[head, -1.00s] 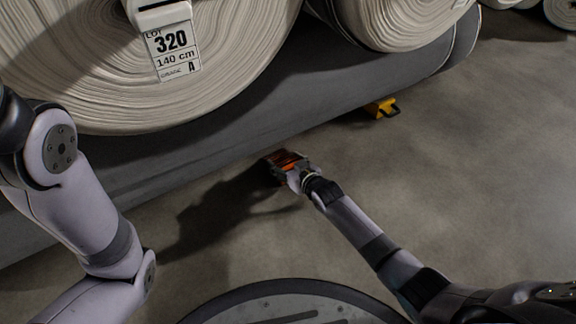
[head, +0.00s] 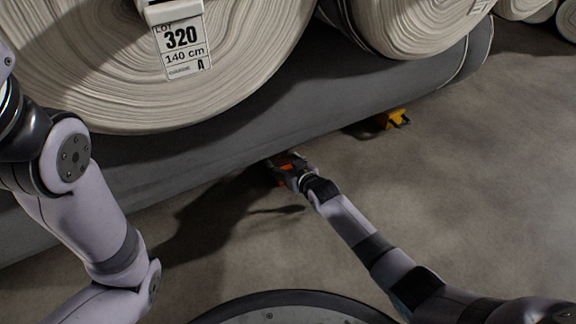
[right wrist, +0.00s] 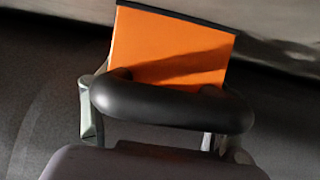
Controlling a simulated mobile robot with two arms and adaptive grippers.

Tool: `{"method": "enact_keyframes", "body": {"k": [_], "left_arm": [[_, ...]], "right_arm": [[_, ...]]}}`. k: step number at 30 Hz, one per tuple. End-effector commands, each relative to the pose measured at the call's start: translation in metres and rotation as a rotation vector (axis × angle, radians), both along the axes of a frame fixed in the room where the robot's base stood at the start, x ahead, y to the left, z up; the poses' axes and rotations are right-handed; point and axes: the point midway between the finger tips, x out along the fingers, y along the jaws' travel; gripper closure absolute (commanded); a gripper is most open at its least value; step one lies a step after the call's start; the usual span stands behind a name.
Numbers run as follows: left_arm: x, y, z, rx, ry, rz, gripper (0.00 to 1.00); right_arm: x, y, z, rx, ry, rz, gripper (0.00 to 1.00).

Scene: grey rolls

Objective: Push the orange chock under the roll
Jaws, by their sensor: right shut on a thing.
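The orange chock (head: 283,184) is on the floor at the near lower edge of the large dark grey roll (head: 240,137); in the head view it is mostly covered by my right gripper (head: 289,168). In the right wrist view the chock's flat orange face (right wrist: 165,48) shows beyond a thick black handle (right wrist: 170,104). The fingers of my right gripper (right wrist: 152,122) stand on both sides and are shut on the chock at the handle. Whether the chock touches the roll cannot be told. My left arm shows at the left, but its gripper is out of view.
A yellow chock (head: 392,119) sits at the same roll farther right. Large cream rolls (head: 222,70) lie above the grey roll, one with a white label (head: 182,47) reading 320. The concrete floor (head: 465,190) to the right is clear.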

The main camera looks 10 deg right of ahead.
Motion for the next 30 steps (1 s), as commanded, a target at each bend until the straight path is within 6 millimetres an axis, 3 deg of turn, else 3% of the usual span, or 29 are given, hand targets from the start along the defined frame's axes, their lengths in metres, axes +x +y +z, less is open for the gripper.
{"method": "enact_keyframes", "body": {"k": [1, 2, 3, 12, 26, 30], "left_arm": [[0.000, 0.000, -0.002, 0.000, 0.000, 0.000, 0.65], [0.000, 0.000, -0.001, 0.000, 0.000, 0.000, 0.65], [0.000, 0.000, -0.001, 0.000, 0.000, 0.000, 0.65], [0.000, 0.000, 0.000, 0.000, 0.000, 0.000, 0.65], [0.001, 0.001, 0.001, -0.002, 0.001, 0.000, 0.65], [0.000, 0.000, 0.005, -0.001, 0.000, 0.001, 0.65]], "right_arm": [[0.002, 0.002, -0.001, 0.003, 0.001, 0.001, 0.80], [0.002, 0.002, -0.001, 0.003, 0.002, 0.000, 0.33], [0.001, 0.001, -0.001, 0.003, 0.002, 0.000, 0.31], [0.002, -0.001, 0.000, -0.001, 0.001, -0.001, 0.10], [0.000, -0.002, -0.001, -0.003, 0.004, -0.001, 0.10], [-0.010, -0.005, 0.000, -0.003, 0.005, -0.002, 0.10]]}}
